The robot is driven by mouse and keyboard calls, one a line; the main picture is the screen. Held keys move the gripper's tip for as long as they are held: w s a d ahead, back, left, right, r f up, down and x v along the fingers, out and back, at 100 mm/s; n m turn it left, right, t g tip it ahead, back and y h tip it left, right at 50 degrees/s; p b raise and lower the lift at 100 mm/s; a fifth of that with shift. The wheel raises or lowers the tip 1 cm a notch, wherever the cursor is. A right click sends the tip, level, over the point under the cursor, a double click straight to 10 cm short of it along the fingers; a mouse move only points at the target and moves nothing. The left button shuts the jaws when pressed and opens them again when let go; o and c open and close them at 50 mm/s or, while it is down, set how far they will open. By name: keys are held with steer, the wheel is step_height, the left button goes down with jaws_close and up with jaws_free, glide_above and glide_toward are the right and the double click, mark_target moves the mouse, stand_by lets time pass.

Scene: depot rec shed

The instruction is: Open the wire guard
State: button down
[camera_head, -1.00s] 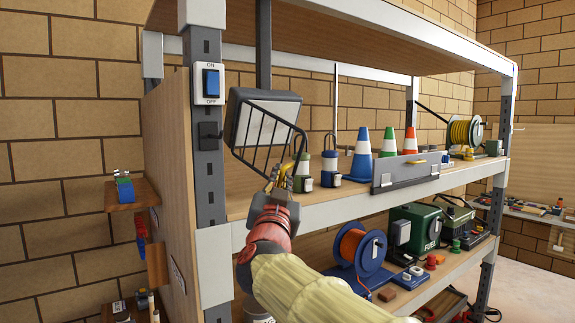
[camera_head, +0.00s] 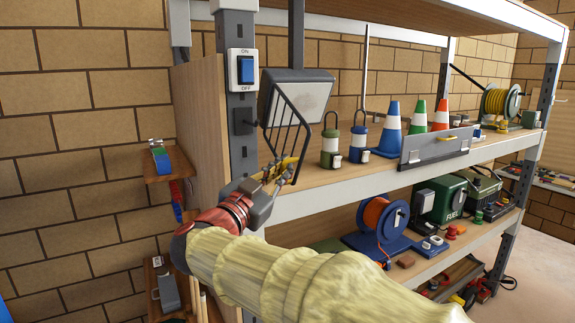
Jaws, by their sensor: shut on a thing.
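The wire guard (camera_head: 291,126) is a dark barred frame, hinged at its left side by a bracket on the grey shelf post. It stands swung out at an angle from the grey lamp (camera_head: 298,98) behind it, so part of the lamp's pale face shows beside the bars. My gripper (camera_head: 277,174) is at the guard's lower end, shut on its yellow handle (camera_head: 287,165). The fingers partly hide the handle and the guard's bottom edge.
A blue on/off switch (camera_head: 246,70) is on the post above the hinge. Green and blue padlock-like canisters (camera_head: 331,148) and several cones (camera_head: 392,130) stand right of the guard. A grey plate (camera_head: 437,147) stands at the shelf's front edge. Open space lies before the shelf.

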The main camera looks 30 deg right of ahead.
steer(key=shift+r, duration=0.25)
steer(key=c, duration=2.2)
jaws_free()
steer(key=shift+s, duration=0.25)
steer(key=shift+o, duration=1)
steer(key=shift+w+f, duration=0.2)
steer(key=shift+s+a, duration=0.1)
steer(key=v, duration=1.1)
steer(key=shift+s+a, duration=0.2)
steer(key=shift+a, duration=0.15)
